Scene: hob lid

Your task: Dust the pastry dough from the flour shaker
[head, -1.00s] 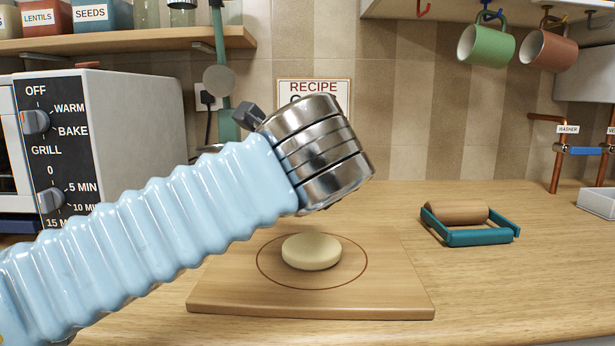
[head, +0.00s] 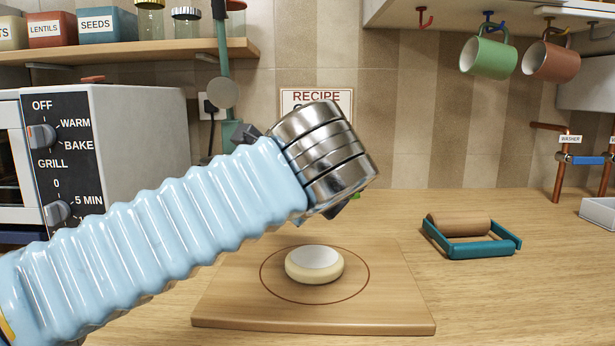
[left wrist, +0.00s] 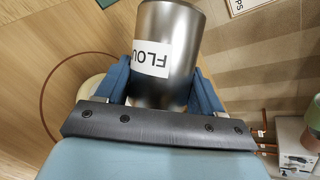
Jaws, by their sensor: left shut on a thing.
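The pastry dough (head: 314,268) is a pale round disc inside the drawn ring on the wooden board (head: 225,312); its top shows a white layer. My left arm reaches in from the left, and its metal wrist is above and behind the dough in the head view. My left gripper (left wrist: 164,85) is shut on the metal flour shaker (left wrist: 178,35), which has a white label reading "FLOU", upside down in the left wrist view. In the head view the wrist hides the shaker. Part of the dough (left wrist: 92,97) shows beside the left finger in the wrist view. My right gripper is not in view.
A rolling pin in a teal frame (head: 470,246) lies right of the board. An oven (head: 130,130) stands at the left, under a shelf with tins. Mugs (head: 488,55) hang at the upper right. The counter between board and rolling pin is clear.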

